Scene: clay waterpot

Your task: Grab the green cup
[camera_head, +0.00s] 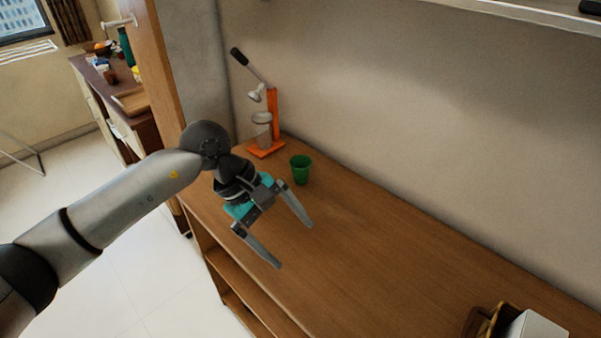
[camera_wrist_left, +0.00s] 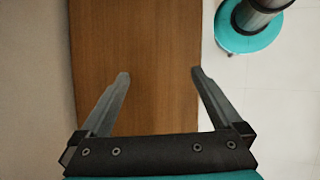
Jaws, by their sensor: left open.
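The green cup (camera_head: 300,169) stands upright on the wooden counter (camera_head: 370,250), near the wall in the head view. My left gripper (camera_head: 296,246) is open and empty above the counter, in front of the cup and apart from it. Its two fingers point away from the cup, toward the lower right. In the left wrist view the open fingers (camera_wrist_left: 158,75) have only bare wood between them. The cup does not show in the left wrist view. My right gripper is not in view.
An orange juicer press (camera_head: 275,115) with a long handle stands just behind the cup at left. A basket (camera_head: 488,322) and a white box (camera_head: 535,328) stand at the bottom right. The counter's middle is clear. A shelf (camera_head: 540,18) runs along the top.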

